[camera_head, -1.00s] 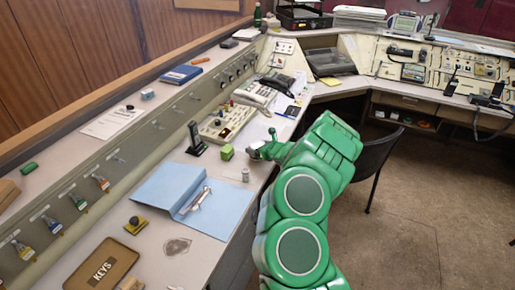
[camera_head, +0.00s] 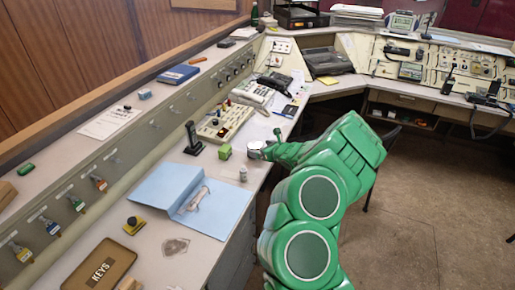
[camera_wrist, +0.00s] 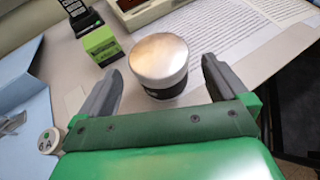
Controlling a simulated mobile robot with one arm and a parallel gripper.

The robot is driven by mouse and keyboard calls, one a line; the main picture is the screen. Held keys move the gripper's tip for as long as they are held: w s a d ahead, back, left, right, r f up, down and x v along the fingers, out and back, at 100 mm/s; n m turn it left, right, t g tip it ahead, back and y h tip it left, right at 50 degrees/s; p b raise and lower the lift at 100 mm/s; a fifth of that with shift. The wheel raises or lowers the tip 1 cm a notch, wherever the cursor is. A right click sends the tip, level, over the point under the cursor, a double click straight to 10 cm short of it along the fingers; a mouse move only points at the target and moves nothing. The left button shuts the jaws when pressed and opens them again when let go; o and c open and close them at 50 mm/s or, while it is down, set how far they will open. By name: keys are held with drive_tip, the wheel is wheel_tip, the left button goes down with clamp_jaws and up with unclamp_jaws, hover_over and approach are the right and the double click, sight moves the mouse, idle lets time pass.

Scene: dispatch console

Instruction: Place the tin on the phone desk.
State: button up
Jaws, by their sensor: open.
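The tin (camera_wrist: 158,65), round with a brushed silver lid and dark side, stands upright on the pale desktop. Only its pale top shows in the head view (camera_head: 256,148), at the end of my arm. My gripper (camera_wrist: 160,75) is open, with its grey fingers on either side of the tin and visible gaps to both. A desk telephone (camera_head: 250,93) sits farther along the left console worktop; which section counts as the phone desk I cannot tell.
A green box (camera_head: 225,151) and a small white-topped cylinder (camera_head: 243,174) stand close by, left of my gripper. A blue folder (camera_head: 215,207) lies nearer. A keyed panel (camera_head: 222,124) and printed sheets (camera_wrist: 215,45) lie beyond the tin. A dark chair (camera_head: 376,165) stands behind my arm.

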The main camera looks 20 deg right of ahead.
drive_tip(key=v, duration=0.7)
drive_tip(key=shift+s+r, duration=0.15)
drive_tip(key=shift+s, duration=0.1)
